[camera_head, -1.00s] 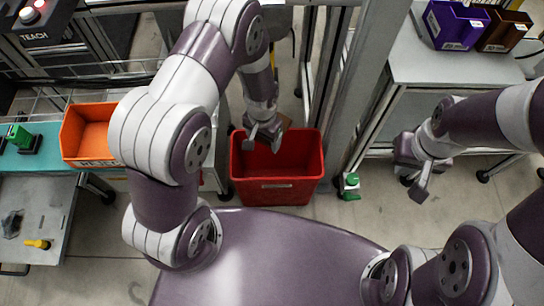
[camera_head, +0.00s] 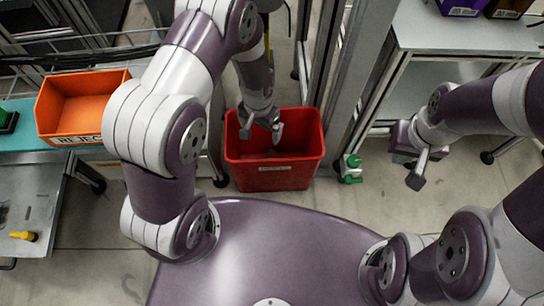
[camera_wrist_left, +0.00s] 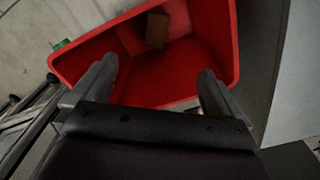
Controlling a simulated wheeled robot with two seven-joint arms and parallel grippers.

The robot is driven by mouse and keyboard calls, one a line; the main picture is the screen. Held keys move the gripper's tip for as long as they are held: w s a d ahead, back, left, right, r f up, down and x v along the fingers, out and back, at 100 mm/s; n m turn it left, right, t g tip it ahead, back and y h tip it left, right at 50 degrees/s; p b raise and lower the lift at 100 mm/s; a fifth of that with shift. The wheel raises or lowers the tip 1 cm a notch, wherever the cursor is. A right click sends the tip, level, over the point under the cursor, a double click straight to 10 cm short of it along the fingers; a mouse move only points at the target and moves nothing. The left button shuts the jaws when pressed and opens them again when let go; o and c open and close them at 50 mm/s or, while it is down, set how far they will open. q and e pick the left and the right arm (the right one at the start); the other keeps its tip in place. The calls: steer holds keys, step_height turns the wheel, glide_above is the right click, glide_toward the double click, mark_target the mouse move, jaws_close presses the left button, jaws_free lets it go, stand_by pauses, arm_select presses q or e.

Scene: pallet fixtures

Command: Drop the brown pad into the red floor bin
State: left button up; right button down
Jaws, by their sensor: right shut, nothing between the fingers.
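The red floor bin (camera_head: 272,178) stands on the floor in front of my base, and it also shows in the left wrist view (camera_wrist_left: 222,35). The brown pad (camera_wrist_left: 157,30) lies inside the bin, against its inner wall in the left wrist view. In the head view the pad is hard to make out. My left gripper (camera_head: 261,128) is over the bin's rim, pointing down into it. In the left wrist view its fingers (camera_wrist_left: 152,82) are wide apart with nothing between them. My right gripper (camera_head: 415,165) is shut and empty, to the right of the bin.
An orange reject bin (camera_head: 85,105) sits on a teal-topped table at left. A green-and-white object (camera_head: 350,168) stands on the floor right of the red bin. A metal post (camera_head: 352,70) rises behind it. A grey bench (camera_head: 460,40) is at upper right.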

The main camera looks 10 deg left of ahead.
arm_select(q)
step_height(320, 180, up, 13)
steer(key=p, duration=0.6)
steer(key=shift+f, duration=0.15)
